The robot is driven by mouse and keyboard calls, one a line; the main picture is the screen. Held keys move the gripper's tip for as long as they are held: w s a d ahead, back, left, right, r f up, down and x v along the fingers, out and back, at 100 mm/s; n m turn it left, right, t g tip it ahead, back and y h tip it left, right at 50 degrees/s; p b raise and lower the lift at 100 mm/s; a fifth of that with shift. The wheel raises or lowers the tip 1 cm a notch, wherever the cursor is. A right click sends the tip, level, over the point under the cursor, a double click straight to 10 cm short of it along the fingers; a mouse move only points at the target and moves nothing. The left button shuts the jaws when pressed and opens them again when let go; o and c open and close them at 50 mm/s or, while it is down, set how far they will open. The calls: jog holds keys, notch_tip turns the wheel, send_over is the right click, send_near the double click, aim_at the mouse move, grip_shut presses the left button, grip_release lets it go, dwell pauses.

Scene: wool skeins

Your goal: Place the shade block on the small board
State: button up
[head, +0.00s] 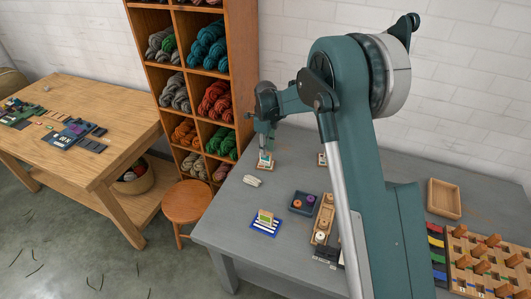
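My gripper (266,148) points down at the far left part of the grey table. It is small and dark in this view, and I cannot tell whether its fingers are open or shut. Right beneath it is a small pale wooden piece (265,163) with some colour on it; I cannot tell whether the fingers touch it. A similar small pale piece (322,159) stands to the right, partly hidden by my arm. Nearer the front, a tan and green block (265,216) sits on a blue-and-white striped board (263,230). I cannot tell for sure which piece is the shade block or the small board.
A pale bundle (252,181) lies near the left edge of the grey table (222,225). A dark tray (303,203) and a wooden holder (323,220) stand near my arm. An empty wooden tray (444,198) and a peg board (490,262) are at right.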

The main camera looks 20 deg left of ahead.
notch_tip(320, 180, up, 9)
jog(key=shift+r, duration=0.2)
dwell(0.3)
dwell(0.5)
jog(key=s+d+r+n+t, duration=0.1)
jog(key=s+d+r+n, duration=0.25)
jog(key=d+r, duration=1.2)
jog(key=s+d+r+n+t+y, duration=0.1)
jog(key=s+d+r+n, duration=0.25)
jog(key=d, duration=0.55)
jog(key=s+d+r+n+t, duration=0.15)
jog(key=s+d+r, duration=0.3)
jog(key=d, duration=0.45)
jog(key=s+d+r+n+t, duration=0.2)
jog(key=s+d+n, duration=0.3)
jog(key=s+d, duration=0.9)
jog(key=s+d+f+n+t, duration=0.1)
jog(key=s+d+f+n, duration=0.1)
jog(key=s, duration=0.5)
jog(key=s+d+f+n+h, duration=0.1)
jog(key=s+d+f+n, duration=0.1)
jog(key=s+d+f, duration=0.2)
jog(key=s+d, duration=0.2)
jog(key=shift+s+d+t, duration=0.3)
jog(key=shift+s+t, duration=0.05)
